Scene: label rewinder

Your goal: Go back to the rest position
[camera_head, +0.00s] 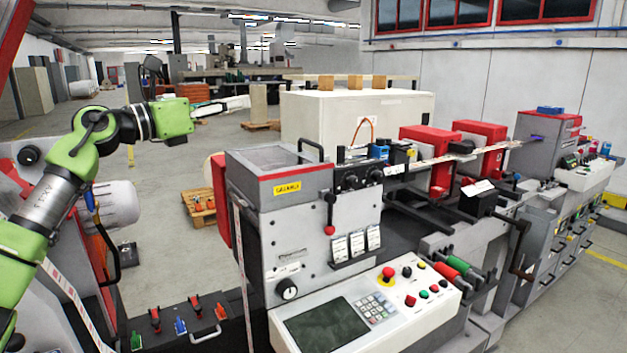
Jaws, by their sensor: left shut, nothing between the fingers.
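My left arm comes in from the left edge, green and black, and reaches to the right. My left gripper (234,104) is shut and empty, its pale fingers held in the air above and to the left of the machine. It touches nothing that I can see. The label rewinder (290,240) stands in the middle, with a grey front panel, a red lever and a yellow label. Its control panel (365,305) with a screen, keypad and buttons is at the bottom centre. My right gripper is not in view.
The machine line runs right to a grey unit with a red top (548,130). A large white cabinet (350,115) stands behind. A white motor (108,205) is below my left arm. A wooden pallet (199,208) lies on the floor. Open floor lies between.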

